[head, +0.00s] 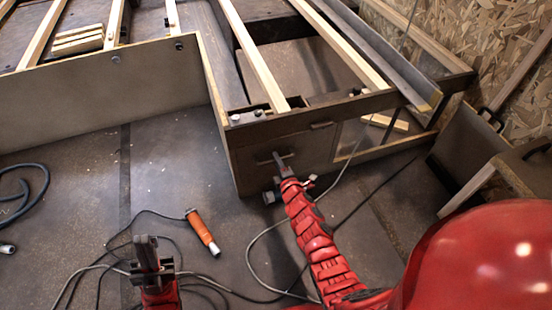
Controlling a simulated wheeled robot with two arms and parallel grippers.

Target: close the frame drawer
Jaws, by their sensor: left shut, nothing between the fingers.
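The frame drawer's brown front (285,150) is at the end of the wooden frame, right of centre in the head view. I cannot tell from this angle how far it stands out. My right gripper (279,160) is at this front, its fingertips over or against the dark handle bar; contact is unclear. Whether its fingers are open or shut is hidden by the angle. My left gripper (147,244) is low in the view, left of the drawer and apart from it. It is shut and empty, pointing up above the floor.
An orange-handled tool (203,232) lies on the grey floor between my grippers, with several loose cables around it. A long side panel (90,95) runs left from the drawer. A wooden piece (515,170) stands at the right. The floor left of the drawer is mostly clear.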

